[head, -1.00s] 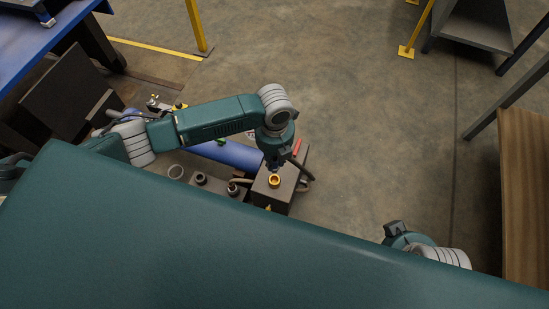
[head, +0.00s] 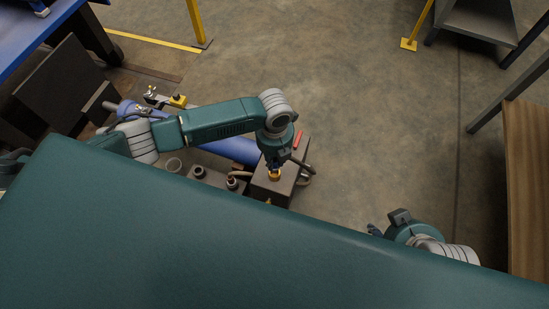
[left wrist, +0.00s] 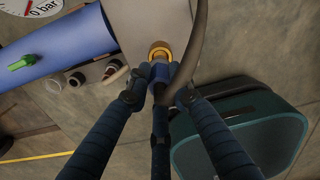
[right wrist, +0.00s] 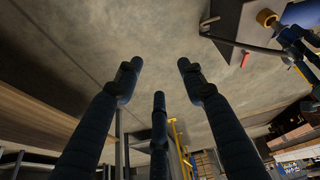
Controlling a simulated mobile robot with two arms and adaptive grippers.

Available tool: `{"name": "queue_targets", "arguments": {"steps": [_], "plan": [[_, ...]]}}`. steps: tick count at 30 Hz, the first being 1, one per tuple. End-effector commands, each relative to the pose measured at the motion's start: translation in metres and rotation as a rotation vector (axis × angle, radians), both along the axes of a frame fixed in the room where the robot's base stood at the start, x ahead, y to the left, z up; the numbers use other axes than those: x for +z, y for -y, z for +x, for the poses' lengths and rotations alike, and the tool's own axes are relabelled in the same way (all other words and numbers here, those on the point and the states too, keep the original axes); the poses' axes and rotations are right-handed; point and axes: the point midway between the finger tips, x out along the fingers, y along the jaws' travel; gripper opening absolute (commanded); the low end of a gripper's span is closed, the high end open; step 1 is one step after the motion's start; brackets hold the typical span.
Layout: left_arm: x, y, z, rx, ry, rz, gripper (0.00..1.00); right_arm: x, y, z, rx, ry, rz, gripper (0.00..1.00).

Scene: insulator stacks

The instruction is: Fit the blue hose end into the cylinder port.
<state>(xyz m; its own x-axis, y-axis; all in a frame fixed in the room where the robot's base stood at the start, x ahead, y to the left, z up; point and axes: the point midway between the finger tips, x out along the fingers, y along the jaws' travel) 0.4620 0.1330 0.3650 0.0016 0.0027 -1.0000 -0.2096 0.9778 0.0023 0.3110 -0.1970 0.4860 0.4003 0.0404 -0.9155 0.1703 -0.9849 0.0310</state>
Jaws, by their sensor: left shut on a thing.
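My left gripper (head: 274,162) points down over the brass-coloured port (head: 275,175) on top of a dark block (head: 270,188). In the left wrist view its fingers (left wrist: 160,74) are shut on the blue hose end (left wrist: 161,72), which lines up with the port (left wrist: 160,48) and appears to meet its rim. How deep it sits, if at all, I cannot tell. The dark hose (left wrist: 192,55) curves away beside the fingers. My right gripper (right wrist: 160,68) is open and empty, well away to the right; the port also shows in the right wrist view (right wrist: 266,18).
A gauge (left wrist: 30,8) and a green part (left wrist: 22,62) show in the left wrist view. Open floor (head: 350,110) lies beyond.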

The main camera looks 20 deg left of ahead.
Motion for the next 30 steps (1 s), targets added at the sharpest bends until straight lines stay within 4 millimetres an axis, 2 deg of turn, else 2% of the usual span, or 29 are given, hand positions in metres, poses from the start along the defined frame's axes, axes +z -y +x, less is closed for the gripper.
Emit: {"name": "queue_targets", "arguments": {"steps": [17, 30], "plan": [[0.001, 0.0, 0.0, 0.0, 0.0, -0.001, 0.0, 0.001, 0.001, -0.002, -0.001, -0.008, -0.002, 0.4], [0.001, 0.0, 0.0, 0.0, 0.0, -0.001, 0.0, -0.002, 0.004, -0.016, -0.005, -0.06, -0.011, 0.4]]}}
